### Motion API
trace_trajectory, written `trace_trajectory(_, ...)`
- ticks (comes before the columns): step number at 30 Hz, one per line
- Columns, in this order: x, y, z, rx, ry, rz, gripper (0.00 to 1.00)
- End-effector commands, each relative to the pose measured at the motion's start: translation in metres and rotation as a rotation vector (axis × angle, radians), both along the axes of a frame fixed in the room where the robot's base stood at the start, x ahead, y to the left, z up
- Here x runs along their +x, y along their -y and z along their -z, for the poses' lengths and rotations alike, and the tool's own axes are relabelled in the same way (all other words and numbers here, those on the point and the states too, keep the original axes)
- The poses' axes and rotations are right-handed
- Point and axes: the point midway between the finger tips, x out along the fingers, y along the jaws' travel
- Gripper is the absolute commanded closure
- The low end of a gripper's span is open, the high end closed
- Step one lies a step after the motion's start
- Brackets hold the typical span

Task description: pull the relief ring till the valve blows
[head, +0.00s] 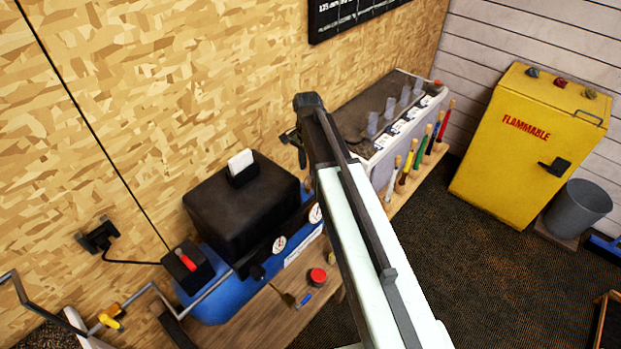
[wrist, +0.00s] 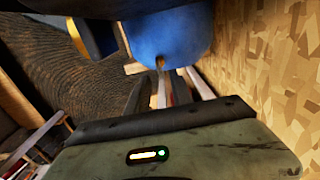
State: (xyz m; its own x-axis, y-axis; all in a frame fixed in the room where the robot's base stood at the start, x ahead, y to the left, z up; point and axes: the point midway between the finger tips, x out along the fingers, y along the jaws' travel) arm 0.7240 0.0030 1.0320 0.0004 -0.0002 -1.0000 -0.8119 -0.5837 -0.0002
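The blue compressor (head: 212,301) stands on a wooden bench against the chipboard wall, with a black cover (head: 243,208) and round gauges on its front. I cannot make out the relief ring in the head view. In the wrist view the blue tank (wrist: 168,38) is at the top, with a small brass-coloured fitting (wrist: 160,62) at its edge; whether this is the ring is unclear. My gripper (wrist: 180,88) points toward the tank, its fingertips hard to separate from pale strips behind. In the head view my arm hides its fingers. I see nothing clearly held.
A red-capped tin (head: 318,276) and a brush (head: 292,298) lie on the bench (head: 248,318). A red-lever switch box (head: 187,268) sits at the compressor's left. A yellow cabinet (head: 520,150) and bucket (head: 578,209) stand right.

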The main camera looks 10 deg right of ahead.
Motion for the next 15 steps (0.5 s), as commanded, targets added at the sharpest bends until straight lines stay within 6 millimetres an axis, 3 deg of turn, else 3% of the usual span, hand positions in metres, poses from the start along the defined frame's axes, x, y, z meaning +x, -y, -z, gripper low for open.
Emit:
trace_trajectory(1, 0.0000, -0.0004, 0.0177, 0.000, 0.000, -0.001, 0.73)
trace_trajectory(3, 0.0001, -0.0006, 0.0244, 0.000, 0.000, -0.001, 0.73)
trace_trajectory(12, 0.0001, -0.0009, 0.0240, 0.000, 0.000, -0.001, 0.73)
trace_trajectory(15, 0.0001, -0.0011, 0.0239, 0.000, 0.000, -0.001, 0.98)
